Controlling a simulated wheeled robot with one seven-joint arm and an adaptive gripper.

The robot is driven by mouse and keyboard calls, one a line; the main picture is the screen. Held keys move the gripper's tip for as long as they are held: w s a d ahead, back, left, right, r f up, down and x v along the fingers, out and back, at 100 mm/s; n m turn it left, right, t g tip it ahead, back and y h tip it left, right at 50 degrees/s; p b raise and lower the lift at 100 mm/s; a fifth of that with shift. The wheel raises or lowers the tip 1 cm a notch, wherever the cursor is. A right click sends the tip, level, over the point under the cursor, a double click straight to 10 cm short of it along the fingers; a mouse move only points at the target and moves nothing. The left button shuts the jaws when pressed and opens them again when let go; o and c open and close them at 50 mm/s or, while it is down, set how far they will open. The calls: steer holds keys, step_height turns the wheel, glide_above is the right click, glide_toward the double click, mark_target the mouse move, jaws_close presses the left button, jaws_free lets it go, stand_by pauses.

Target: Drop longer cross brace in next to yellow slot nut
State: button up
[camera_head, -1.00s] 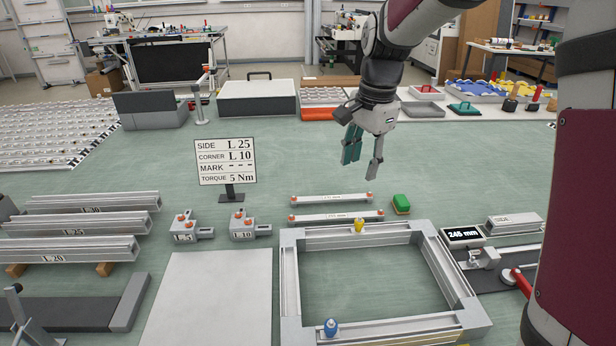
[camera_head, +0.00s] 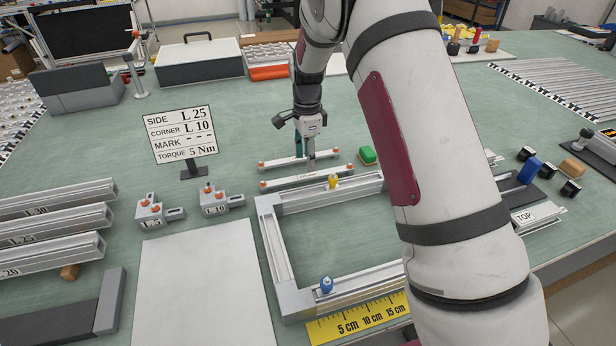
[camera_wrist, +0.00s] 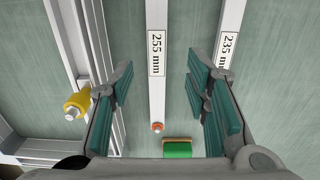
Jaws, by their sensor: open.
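The longer cross brace, labelled 255 mm (camera_wrist: 156,95), lies on the table beside the aluminium frame (camera_head: 279,250); it also shows in the head view (camera_head: 290,183). The shorter brace, labelled 235 mm (camera_wrist: 228,25), lies parallel on its far side (camera_head: 285,163). The yellow slot nut (camera_head: 333,182) sits on the frame's far rail and shows at left in the wrist view (camera_wrist: 76,104). My gripper (camera_head: 305,156) is open and low over the braces. In the wrist view its teal-padded fingers (camera_wrist: 160,80) stand on either side of the 255 mm brace, with nothing gripped.
A green block (camera_head: 367,155) lies by the braces' right end. A blue slot nut (camera_head: 326,284) sits on the near rail. Corner pieces (camera_head: 222,200) and a sign (camera_head: 182,135) stand left. My arm hides the frame's right side.

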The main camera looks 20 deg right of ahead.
mark_target(308, 176)
steer(key=shift+s+f+p, duration=0.2)
steer(key=shift+f+p, duration=0.3)
steer(key=shift+f, duration=2.55)
steer(key=shift+d, duration=0.1)
jaws_close()
